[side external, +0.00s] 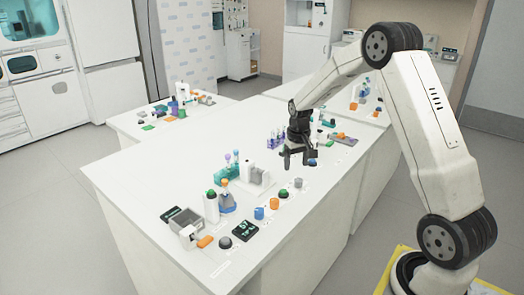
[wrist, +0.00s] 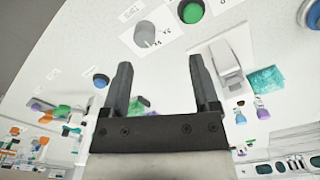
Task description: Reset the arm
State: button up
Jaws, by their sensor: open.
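My gripper (side external: 298,160) hangs over the white lab bench (side external: 150,180), above its right-hand part, with the fingers pointing down. In the wrist view my gripper (wrist: 160,85) shows two dark fingers spread apart with nothing between them. A grey knob (wrist: 145,34) and a green button (wrist: 191,11) lie beyond the fingertips, apart from them. A blue button (wrist: 101,80) is left of the left finger.
A teal tube rack (side external: 228,174) and a white device (side external: 256,176) stand left of my gripper. Coloured knobs line the front edge, including an orange one (side external: 284,194). A purple rack (side external: 276,140) stands close behind. The bench's left part is bare.

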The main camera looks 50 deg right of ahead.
jog(key=s+a+r+n+t, duration=0.1)
jog(key=s+a+n, duration=0.1)
jog(key=s+a, duration=0.5)
jog(key=s+a+r+n+t, duration=0.1)
jog(key=s+a+n, duration=0.2)
jog(key=s+a, duration=0.5)
jog(key=a, duration=0.7)
jog(key=shift+c, duration=0.5)
